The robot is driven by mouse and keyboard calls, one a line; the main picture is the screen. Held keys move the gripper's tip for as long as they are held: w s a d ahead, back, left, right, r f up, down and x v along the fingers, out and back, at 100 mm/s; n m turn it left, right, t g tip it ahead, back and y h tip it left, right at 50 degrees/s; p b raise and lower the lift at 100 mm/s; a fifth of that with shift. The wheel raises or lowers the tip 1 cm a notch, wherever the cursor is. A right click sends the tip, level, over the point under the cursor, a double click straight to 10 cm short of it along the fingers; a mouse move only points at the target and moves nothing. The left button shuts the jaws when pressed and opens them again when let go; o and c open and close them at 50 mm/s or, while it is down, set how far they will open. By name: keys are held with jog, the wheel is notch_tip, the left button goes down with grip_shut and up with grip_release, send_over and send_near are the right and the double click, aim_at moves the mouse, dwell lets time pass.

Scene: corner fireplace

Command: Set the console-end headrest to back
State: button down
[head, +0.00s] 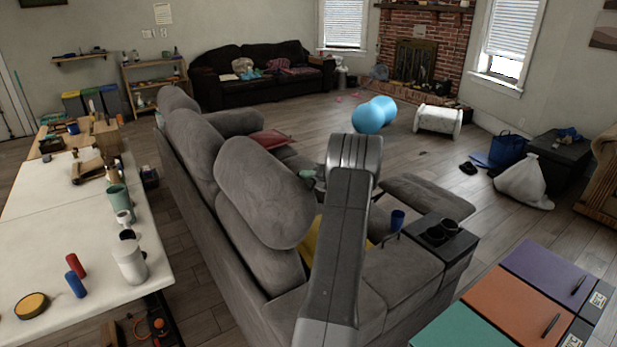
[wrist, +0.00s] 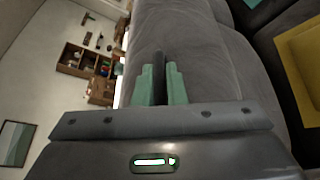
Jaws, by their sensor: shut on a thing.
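The grey sofa (head: 190,205) runs away from me with several puffy headrests along its back. The console-end headrest (head: 265,190) is the nearest one; it stands raised and leans over the seat side. It fills the middle of the wrist view (wrist: 190,35). My gripper (head: 311,178) is at this headrest's seat-side edge, partly hidden behind my arm. In the wrist view its green fingers (wrist: 161,85) are closed on a thin dark tab (wrist: 159,68) in front of the grey fabric. How the tab joins the headrest is hidden.
The console (head: 437,237) with cup holders and a blue cup (head: 397,219) is to the right. A yellow cushion (wrist: 303,60) lies on the seat. A white table (head: 60,215) with bottles stands left, and a coloured-top cabinet (head: 520,300) at front right.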

aim_at(266, 203)
jog(key=shift+s+a, duration=0.1)
jog(key=shift+a, duration=0.05)
jog(key=shift+s+a+r+b, duration=0.15)
jog(key=shift+s+a+b, duration=0.25)
jog(key=shift+b, duration=0.65)
jog(key=s+a+n+h+b, duration=0.1)
jog(key=s+a+b, duration=0.1)
jog(key=a+b, duration=0.2)
jog(key=s+a+r+n+h+b, duration=0.1)
jog(key=s+a+n+b, duration=0.1)
jog(key=b, duration=0.4)
jog(key=s+a+n+t+h+b, duration=0.1)
jog(key=s+a+n+b, duration=0.1)
jog(key=s+a+b, duration=0.2)
jog(key=shift+s+a+r+b, duration=0.1)
jog(key=shift+a+r+b, duration=0.1)
jog(key=shift+a+b, duration=0.35)
jog(key=shift+a+r+b, duration=0.15)
jog(key=shift+a+b, duration=0.05)
jog(key=shift+a, duration=0.6)
jog(key=shift+s+a+n+h+b, duration=0.3)
jog(key=shift+s+a+b, duration=0.15)
jog(key=shift+a+b, duration=0.2)
jog(key=shift+f, duration=0.1)
jog(key=c, duration=1.5)
grip_release()
jog(key=shift+s+a, duration=0.1)
jog(key=shift+a, duration=0.05)
